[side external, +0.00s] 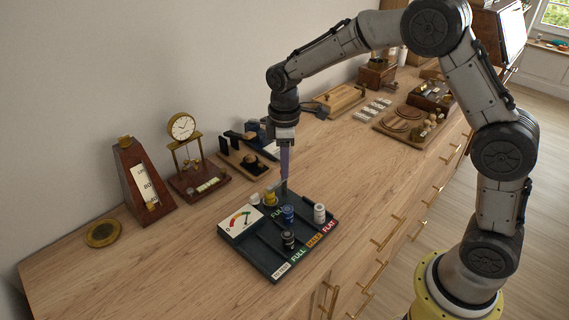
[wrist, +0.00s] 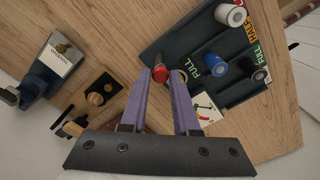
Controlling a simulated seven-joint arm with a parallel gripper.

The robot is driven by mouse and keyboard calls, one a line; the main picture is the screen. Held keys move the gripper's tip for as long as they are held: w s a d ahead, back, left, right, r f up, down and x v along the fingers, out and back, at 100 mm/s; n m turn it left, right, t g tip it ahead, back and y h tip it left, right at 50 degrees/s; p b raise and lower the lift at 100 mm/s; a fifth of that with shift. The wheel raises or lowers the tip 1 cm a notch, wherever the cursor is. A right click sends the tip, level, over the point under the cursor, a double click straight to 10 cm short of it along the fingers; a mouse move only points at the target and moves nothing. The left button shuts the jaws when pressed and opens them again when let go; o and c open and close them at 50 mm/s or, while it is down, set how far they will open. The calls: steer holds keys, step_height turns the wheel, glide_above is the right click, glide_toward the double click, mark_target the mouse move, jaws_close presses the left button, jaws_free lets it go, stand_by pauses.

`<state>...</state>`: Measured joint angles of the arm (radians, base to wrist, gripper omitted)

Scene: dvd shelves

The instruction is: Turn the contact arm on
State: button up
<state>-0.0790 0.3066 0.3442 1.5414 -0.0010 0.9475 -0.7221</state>
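The dark green battery tester (side external: 262,251) sits on the wooden top, with a white gauge panel (side external: 240,222) at its left end. In the wrist view, a red-tipped piece (wrist: 160,72), which may be the contact arm's handle, shows between my fingertips. Whether the contact arm is on cannot be told. My gripper (side external: 284,178) points down over the tester's back edge. Its two purple fingers are apart in the wrist view (wrist: 161,75), with the red tip between them and no clear grip. The fingers partly hide the gauge in that view.
A gold clock (side external: 182,127), a wooden metronome-like case (side external: 143,180) and a brass disc (side external: 103,233) stand left. The front wood is clear.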

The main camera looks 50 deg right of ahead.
steer(key=o, duration=0.4)
step_height(320, 180, up, 14)
steer(key=shift+f, duration=0.1)
stand_by(0.4)
steer(key=s+d+r+m+t, duration=0.1)
steer(key=s+r+t, duration=0.1)
steer(key=s+r, duration=0.4)
steer(key=s+d+r+m+t, duration=0.15)
steer(key=s+r, duration=0.25)
steer(key=s, duration=0.4)
steer(key=s+f+m, duration=0.2)
steer(key=s+f, duration=0.1)
steer(key=s, duration=0.1)
steer(key=s+f+m+t, duration=0.1)
steer(key=s+f+m, duration=0.1)
steer(key=s+f, duration=0.2)
steer(key=s+d+f+m+t, duration=0.1)
steer(key=s+f+m, duration=0.1)
steer(key=s, duration=0.3)
steer(key=shift+s+f+m, duration=0.35)
steer(key=shift+s+f, duration=0.05)
steer(key=shift+f, duration=0.4)
